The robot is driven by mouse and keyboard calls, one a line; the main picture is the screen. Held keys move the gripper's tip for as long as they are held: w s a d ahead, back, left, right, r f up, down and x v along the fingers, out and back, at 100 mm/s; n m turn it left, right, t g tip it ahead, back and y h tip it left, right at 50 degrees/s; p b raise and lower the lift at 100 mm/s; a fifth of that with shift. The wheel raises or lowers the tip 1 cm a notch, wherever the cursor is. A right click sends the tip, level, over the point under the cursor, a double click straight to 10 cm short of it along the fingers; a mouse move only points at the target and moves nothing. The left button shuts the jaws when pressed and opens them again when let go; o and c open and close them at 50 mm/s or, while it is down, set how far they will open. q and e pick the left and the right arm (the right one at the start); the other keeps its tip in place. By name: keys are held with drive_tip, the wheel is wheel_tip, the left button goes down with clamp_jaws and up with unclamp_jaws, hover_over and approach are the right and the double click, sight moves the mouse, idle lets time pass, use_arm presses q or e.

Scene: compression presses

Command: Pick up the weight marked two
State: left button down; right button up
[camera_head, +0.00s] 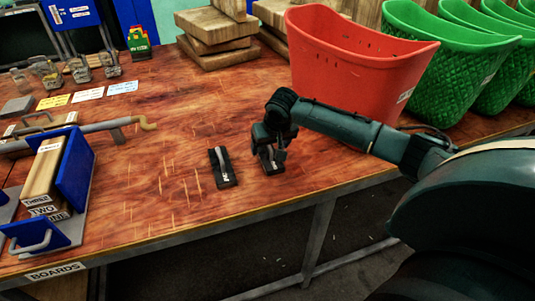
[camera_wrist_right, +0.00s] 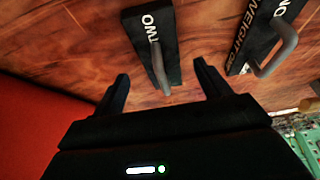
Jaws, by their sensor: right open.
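The weight marked TWO (camera_wrist_right: 170,45) is a flat black block with a grey handle, lying on the wooden table. In the head view it is the right-hand one of two black weights (camera_head: 273,166), partly hidden by my right gripper (camera_head: 269,147). That gripper is just above it, open and empty. In the right wrist view, the weight lies ahead of the two spread fingers (camera_wrist_right: 161,74), its handle in line with the gap between them. My left gripper is not in view.
Another black weight (camera_head: 223,168), lettered WEIGHT in the wrist view (camera_wrist_right: 262,38), lies close by on the left. A red bin (camera_head: 355,65) stands behind my right arm, with green bins (camera_head: 455,75) further right. A board holder (camera_head: 75,175) stands at left. The table's middle is clear.

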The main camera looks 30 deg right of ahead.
sight(268, 154)
drive_tip(key=shift+x, duration=1.95)
drive_tip(key=shift+c, duration=0.4)
clamp_jaws()
drive_tip(key=shift+w+r, duration=0.15)
drive_tip(key=shift+r, duration=0.05)
